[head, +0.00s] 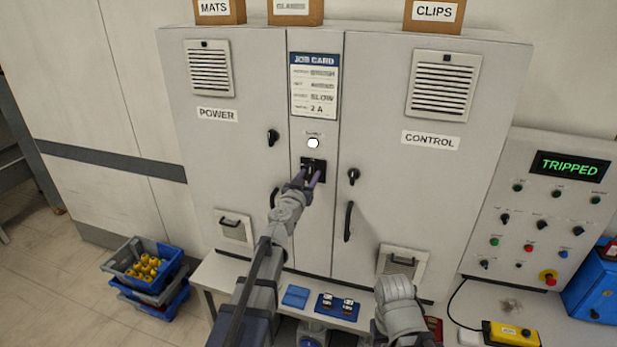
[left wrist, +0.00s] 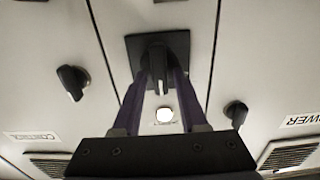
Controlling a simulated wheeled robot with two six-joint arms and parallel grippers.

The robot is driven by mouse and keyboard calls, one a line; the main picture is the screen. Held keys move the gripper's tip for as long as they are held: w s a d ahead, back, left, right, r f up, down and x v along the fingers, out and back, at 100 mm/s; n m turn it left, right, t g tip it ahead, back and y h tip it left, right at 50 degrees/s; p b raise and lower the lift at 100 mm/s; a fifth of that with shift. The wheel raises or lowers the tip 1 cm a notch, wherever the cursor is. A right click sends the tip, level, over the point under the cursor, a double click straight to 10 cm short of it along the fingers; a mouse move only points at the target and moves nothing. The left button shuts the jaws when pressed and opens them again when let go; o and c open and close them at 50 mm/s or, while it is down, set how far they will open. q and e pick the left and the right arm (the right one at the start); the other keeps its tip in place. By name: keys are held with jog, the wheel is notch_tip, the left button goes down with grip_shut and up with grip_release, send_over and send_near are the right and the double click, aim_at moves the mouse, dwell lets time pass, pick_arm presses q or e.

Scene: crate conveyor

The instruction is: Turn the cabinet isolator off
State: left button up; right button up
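The cabinet isolator is a black square plate with a black knob (head: 313,168) on the narrow middle panel of the grey cabinet (head: 265,90), below a white round lamp (head: 313,143). In the left wrist view, which is upside down, the knob (left wrist: 158,68) stands lengthwise, upright in the picture. My left gripper (head: 306,178) is at the isolator, its two purple fingers reaching along either side of the knob. The fingers (left wrist: 162,85) are apart, with a gap visible beside the knob; whether either touches it is unclear. Of my right arm only links show; its gripper is not visible.
Door knobs (head: 272,137) (head: 353,175) and handles flank the middle panel. A job card (head: 314,86) hangs above. A control panel reading TRIPPED (head: 570,166) stands right. A narrow bench (head: 215,272) below holds blue trays (head: 337,307). Crates (head: 150,285) sit on the floor left.

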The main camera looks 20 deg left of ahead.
pick_arm(q)
grip_shut()
dwell(0.5)
jog(key=n, duration=0.4)
jog(key=shift+a, duration=0.1)
jog(key=n, duration=0.4)
jog(key=shift+a+f+n, duration=0.1)
jog(key=shift+n, duration=0.2)
jog(key=n, duration=0.4)
jog(key=shift+a+f, duration=0.1)
jog(key=shift+f+n+b, duration=0.1)
jog(key=shift+n+b, duration=0.25)
jog(key=shift+n, duration=2.15)
